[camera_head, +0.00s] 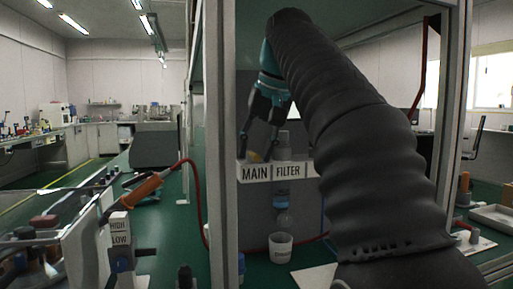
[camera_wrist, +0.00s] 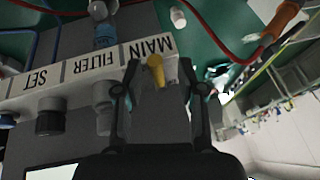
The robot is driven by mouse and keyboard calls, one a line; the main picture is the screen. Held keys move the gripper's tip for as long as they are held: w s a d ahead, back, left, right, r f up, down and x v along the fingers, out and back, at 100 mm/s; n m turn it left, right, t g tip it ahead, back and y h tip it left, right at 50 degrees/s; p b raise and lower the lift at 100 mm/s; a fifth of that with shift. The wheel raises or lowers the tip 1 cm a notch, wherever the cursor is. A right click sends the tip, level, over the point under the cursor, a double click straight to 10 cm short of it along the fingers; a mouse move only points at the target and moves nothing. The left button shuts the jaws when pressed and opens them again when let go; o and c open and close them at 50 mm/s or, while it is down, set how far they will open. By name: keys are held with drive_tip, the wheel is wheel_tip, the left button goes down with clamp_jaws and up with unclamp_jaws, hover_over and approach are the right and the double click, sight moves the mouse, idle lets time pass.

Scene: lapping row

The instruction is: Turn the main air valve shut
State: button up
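The main air valve shows as a yellow handle (camera_head: 255,157) just above the MAIN label on the white strip, beside the filter. In the wrist view the yellow handle (camera_wrist: 155,68) points up between my fingertips, by the upside-down MAIN label. My gripper (camera_head: 259,148) reaches down to the valve from above. In the wrist view my gripper (camera_wrist: 158,70) is open, with one finger on each side of the handle and gaps visible. I cannot tell whether either finger touches it. The valve's body is mostly hidden behind the label strip.
The label strip (camera_wrist: 84,72) also carries FILTER and SET. The filter (camera_head: 283,193) stands right of the valve, above a white cup (camera_head: 280,247). A frame post (camera_head: 222,120) stands at left. A red hose (camera_head: 198,190) leads to an orange-handled tool (camera_head: 145,186). A HIGH/LOW box (camera_head: 121,232) stands in front.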

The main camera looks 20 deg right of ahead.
clamp_jaws()
drive_tip(key=shift+d+r+n+p, duration=0.2)
drive_tip(key=shift+n+p, duration=0.1)
drive_tip(key=shift+p, duration=0.3)
drive_tip(key=shift+f+n, duration=0.1)
drive_tip(key=shift+n, duration=0.2)
drive_tip(key=shift+o, duration=0.4)
unclamp_jaws()
